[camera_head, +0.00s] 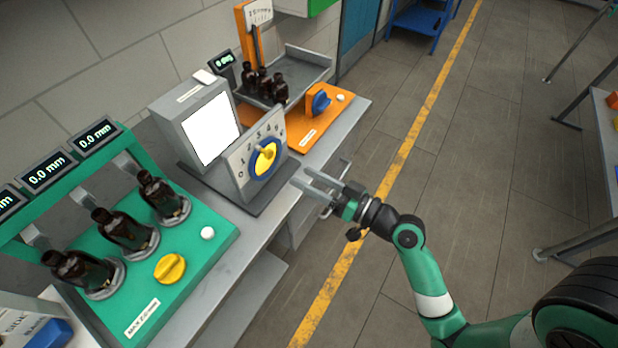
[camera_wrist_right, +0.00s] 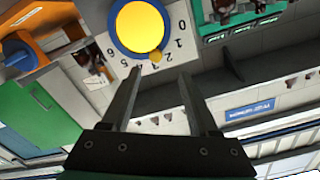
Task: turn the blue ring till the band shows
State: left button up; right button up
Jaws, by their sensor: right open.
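The blue ring (camera_head: 254,169) surrounds a yellow knob (camera_head: 266,155) on a white numbered dial plate (camera_head: 244,158), at the front of a grey box with a blank white lit screen (camera_head: 211,128). No band shows on that screen. In the right wrist view the blue ring (camera_wrist_right: 114,38) circles the yellow knob (camera_wrist_right: 139,26), which has a small round nub at its lower edge. My right gripper (camera_head: 308,182) is open and empty, to the right of the dial and apart from it. Its two fingers (camera_wrist_right: 160,73) point toward the dial in the wrist view. My left gripper is out of view.
A green gauge station (camera_head: 205,262) with several amber bottles and a yellow knob (camera_head: 170,268) stands at left. An orange station (camera_head: 335,125) with a blue knob (camera_head: 321,102) and a grey tray (camera_head: 310,68) of bottles stands behind.

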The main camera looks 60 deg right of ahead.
aim_at(271, 155)
jog(key=w+m+p, duration=0.1)
jog(key=w+m, duration=0.1)
jog(key=w, duration=0.2)
jog(key=w+d+m+p, duration=0.1)
jog(key=w+m+p, duration=0.1)
jog(key=w, duration=0.1)
jog(key=w+m+p, duration=0.1)
jog(key=w+m, duration=0.2)
jog(key=w, duration=0.1)
jog(key=shift+w+d+r+p, duration=0.15)
jog(key=shift+w+d+p, duration=0.05)
jog(key=shift+w+p, duration=0.15)
jog(key=shift+c, duration=0.2)
grip_shut()
